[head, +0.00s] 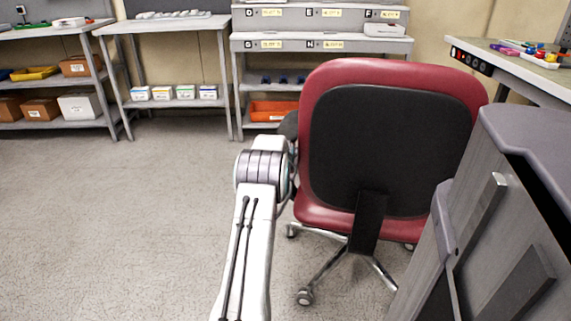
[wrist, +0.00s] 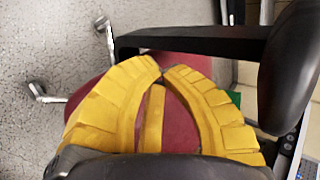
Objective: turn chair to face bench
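The red chair (head: 478,110) has a black back panel (head: 390,145) turned toward me in the head view, so its seat faces away toward the back wall. In the head view the gripper is hidden behind the backrest. A bench (head: 520,68) stands at the right.
Shelved benches (head: 165,25) line the back wall, with boxes below. A labelled rack (head: 335,43) stands behind the chair. A grey cabinet-like unit (head: 500,200) is close at the right front. Chair casters (head: 305,297) rest on the floor. The floor at left is clear.

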